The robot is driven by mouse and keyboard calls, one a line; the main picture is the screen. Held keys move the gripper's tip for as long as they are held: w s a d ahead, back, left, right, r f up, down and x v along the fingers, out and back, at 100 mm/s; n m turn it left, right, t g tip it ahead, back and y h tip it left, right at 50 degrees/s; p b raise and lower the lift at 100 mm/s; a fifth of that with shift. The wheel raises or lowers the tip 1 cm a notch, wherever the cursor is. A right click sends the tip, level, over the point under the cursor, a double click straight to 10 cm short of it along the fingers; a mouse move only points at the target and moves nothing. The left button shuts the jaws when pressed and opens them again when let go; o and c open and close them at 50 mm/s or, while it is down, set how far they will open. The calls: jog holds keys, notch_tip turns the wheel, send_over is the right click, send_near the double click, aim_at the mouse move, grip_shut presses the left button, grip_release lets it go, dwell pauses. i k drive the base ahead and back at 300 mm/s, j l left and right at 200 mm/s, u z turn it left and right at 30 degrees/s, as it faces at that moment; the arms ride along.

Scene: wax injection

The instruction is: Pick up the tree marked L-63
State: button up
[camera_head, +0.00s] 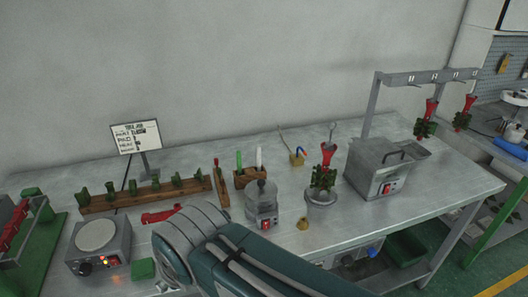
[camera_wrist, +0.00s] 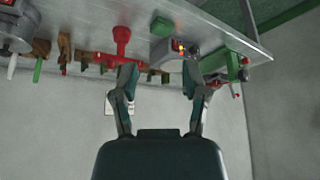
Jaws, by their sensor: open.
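A tree with a red top and green pieces (camera_head: 323,172) stands upright on a round grey base on the bench. Two more such trees hang from the rack at the right, a nearer one (camera_head: 426,120) and a farther one (camera_head: 464,114). I cannot read L-63 on any of them. A red piece (camera_head: 160,215) lies at the bench's left; a red piece (camera_wrist: 121,42) also shows in the wrist view, beyond my left finger. My gripper (camera_wrist: 160,72) is open with nothing between its fingers. My arm hides part of the bench front in the head view.
A grey hot plate (camera_head: 97,246), a clear-topped pot (camera_head: 262,205) and a grey lidded tank (camera_head: 380,170) stand on the bench. A wooden rack with green pieces (camera_head: 150,194) and a sign (camera_head: 136,137) are at the back left.

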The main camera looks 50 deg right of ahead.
aim_at(324, 180)
jog(key=z, duration=2.1)
jog(key=j+z, duration=0.15)
